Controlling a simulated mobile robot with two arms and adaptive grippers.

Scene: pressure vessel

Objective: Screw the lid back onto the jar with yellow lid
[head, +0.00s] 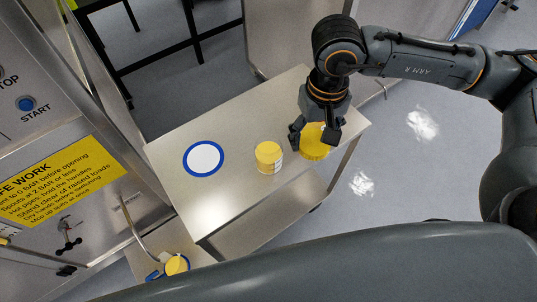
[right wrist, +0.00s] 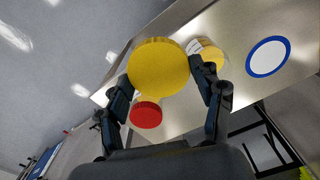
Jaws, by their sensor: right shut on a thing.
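My right gripper (head: 315,137) is shut on a round yellow lid (head: 313,146) with a ribbed rim, above the right end of the metal table. In the right wrist view the lid (right wrist: 158,67) sits between the two fingers, its flat face towards the camera. A jar (head: 268,157) with a yellow top and a pale label stands upright on the table, left of the gripper. It also shows in the right wrist view (right wrist: 210,53), partly behind a finger. I cannot tell whether its top is a lid. My left gripper is out of view.
A red round thing (right wrist: 147,114) shows beyond the held lid in the right wrist view. A blue ring with a white centre (head: 203,159) lies on the metal table (head: 232,200). A yellow round thing (head: 177,265) is at lower left, near a control panel (head: 45,150).

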